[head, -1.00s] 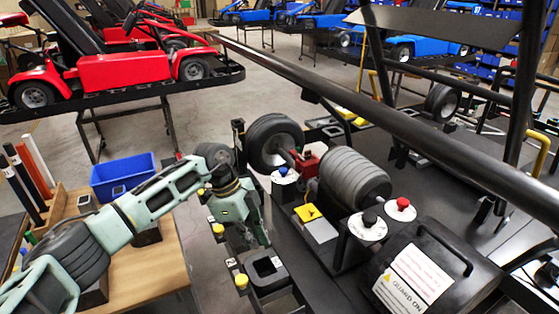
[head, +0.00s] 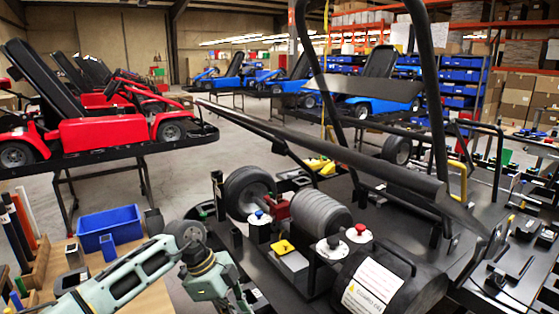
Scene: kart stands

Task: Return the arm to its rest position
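My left arm comes in from the lower left, over the wooden bench. Its gripper (head: 236,297) hangs down at the bottom of the head view, just left of the kart's black deck. Its fingertips are too dark and cut off to tell whether they are open or shut, and I see nothing held in it. My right arm and gripper are not in view.
A black kart frame with a wheel (head: 247,192), a ribbed grey cylinder (head: 320,215) and a guard cover (head: 372,284) stands right of the gripper. A blue bin (head: 109,228) sits on the bench. A red kart (head: 100,132) is behind. Open floor lies between stands.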

